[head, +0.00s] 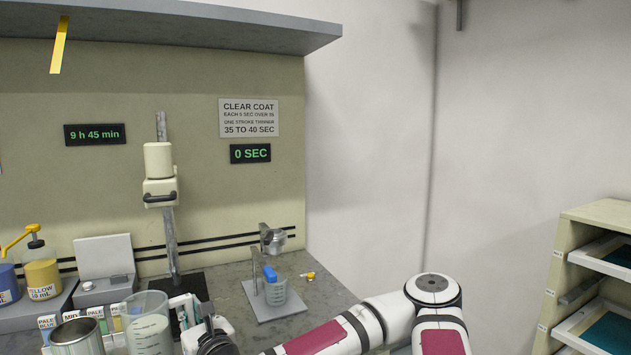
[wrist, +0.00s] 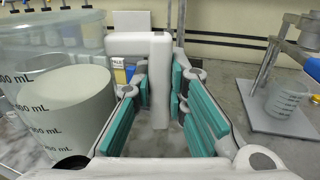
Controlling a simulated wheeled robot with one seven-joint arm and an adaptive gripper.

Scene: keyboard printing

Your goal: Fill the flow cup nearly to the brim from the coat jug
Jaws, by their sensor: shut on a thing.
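The coat jug (head: 148,328) is a clear measuring jug with pale liquid, at the lower left of the head view. It fills the left of the wrist view (wrist: 65,115), with mL marks on its wall. My gripper (wrist: 158,95) has its teal pads shut on the jug's pale upright handle (wrist: 160,70). In the head view my gripper (head: 212,335) is right of the jug, partly cut off. The metal flow cup (head: 273,241) sits on a stand to the right, apart from the jug; its inside cannot be made out. A clear beaker (head: 275,293) stands below it.
A blue piece (head: 270,273) is by the beaker. A metal can (head: 76,336) is left of the jug, with pump bottles (head: 42,270) behind. A column stand (head: 167,215) rises behind. The timer (head: 250,154) reads 0 SEC. Bench right of the flow-cup stand is mostly clear.

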